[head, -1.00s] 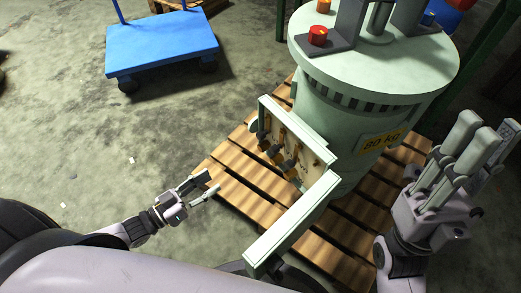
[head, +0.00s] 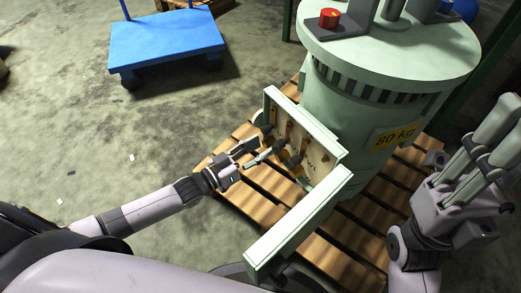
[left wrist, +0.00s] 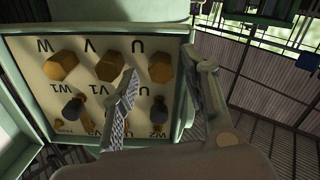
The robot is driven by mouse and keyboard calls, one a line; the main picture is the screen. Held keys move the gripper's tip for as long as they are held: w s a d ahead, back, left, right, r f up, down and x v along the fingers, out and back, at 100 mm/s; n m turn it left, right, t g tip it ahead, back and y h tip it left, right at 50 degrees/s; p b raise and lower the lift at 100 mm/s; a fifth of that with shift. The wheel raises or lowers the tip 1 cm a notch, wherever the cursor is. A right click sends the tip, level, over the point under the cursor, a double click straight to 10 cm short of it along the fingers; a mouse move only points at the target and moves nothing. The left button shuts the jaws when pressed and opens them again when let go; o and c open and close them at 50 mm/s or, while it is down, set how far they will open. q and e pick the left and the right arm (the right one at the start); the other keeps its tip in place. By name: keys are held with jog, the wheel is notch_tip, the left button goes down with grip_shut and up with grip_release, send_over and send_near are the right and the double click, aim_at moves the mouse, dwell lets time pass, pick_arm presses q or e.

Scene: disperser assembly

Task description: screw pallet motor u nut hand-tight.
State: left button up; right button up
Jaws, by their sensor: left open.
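The pale green motor (head: 385,60) stands on a wooden pallet (head: 335,235). Its open terminal box (head: 300,240) shows a cream terminal board (left wrist: 85,45). In the left wrist view the lettering is upside down, with three brass nuts under W, V and U. The U nut (left wrist: 160,68) is at the right of that row, seen between my left fingers. My left gripper (head: 264,149) is open in front of the board. In the left wrist view its fingers (left wrist: 168,70) are apart, with no visible contact with the nut. My right gripper (head: 490,130) is raised at the right, its opening unclear.
Dark-capped terminals, marked W1 and V1 among others, sit near the left finger, which partly hides the board. The box walls stand close around the board. A blue cart (head: 165,42) stands at the back left.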

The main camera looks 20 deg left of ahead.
pick_arm(q)
jog(key=shift+w+d, duration=0.3)
jog(key=shift+w, duration=0.2)
jog(key=shift+c, duration=0.6)
grip_shut()
